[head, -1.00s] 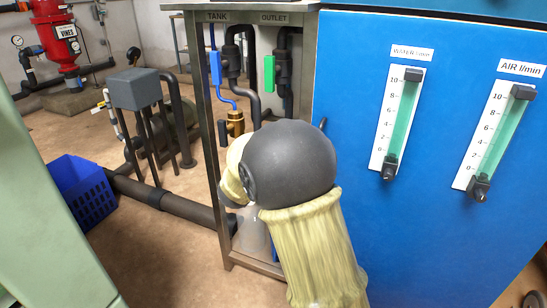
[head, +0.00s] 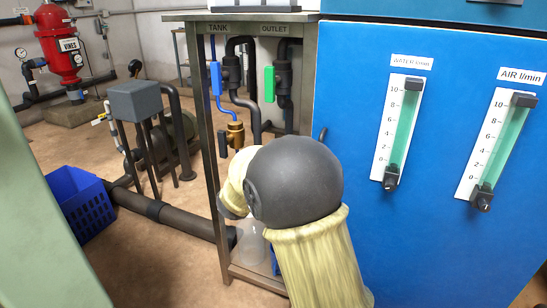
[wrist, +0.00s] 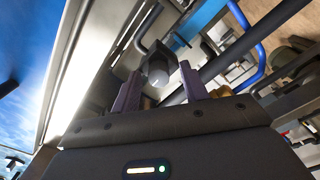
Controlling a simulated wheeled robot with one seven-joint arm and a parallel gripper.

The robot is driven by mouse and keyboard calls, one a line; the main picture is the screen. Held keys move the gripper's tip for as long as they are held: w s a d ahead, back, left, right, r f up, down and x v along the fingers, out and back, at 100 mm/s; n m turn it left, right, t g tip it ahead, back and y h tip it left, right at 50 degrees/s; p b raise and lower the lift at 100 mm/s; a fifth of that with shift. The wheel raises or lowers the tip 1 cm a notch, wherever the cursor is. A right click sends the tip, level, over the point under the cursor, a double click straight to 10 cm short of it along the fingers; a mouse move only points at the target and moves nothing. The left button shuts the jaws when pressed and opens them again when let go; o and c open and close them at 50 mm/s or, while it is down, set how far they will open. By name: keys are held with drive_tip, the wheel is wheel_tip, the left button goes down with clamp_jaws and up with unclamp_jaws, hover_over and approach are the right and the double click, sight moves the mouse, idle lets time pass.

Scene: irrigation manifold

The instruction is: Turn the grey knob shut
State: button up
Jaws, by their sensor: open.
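My gripper (wrist: 160,72) shows in the wrist view with its two dark fingers apart and nothing held. Beyond and between the fingertips is a dark grey fitting (wrist: 158,68) with a pale rounded face. It may be the grey knob, but I cannot be sure. A gap to the fingers cannot be judged. In the head view my arm's dark round joint hides the gripper and what is in front of it. No grey knob can be made out there.
An open frame holds pipes with a blue handle (head: 216,77) under TANK, a green handle (head: 269,84) under OUTLET and a brass fitting (head: 235,135). A blue panel (head: 350,220) with two flow meters stands close on the right. A blue crate (head: 83,205) is left.

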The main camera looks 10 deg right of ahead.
drive_tip(key=p+v, duration=0.3)
drive_tip(key=v, duration=1.4)
drive_tip(key=shift+s, duration=0.2)
drive_tip(key=shift+f, duration=0.1)
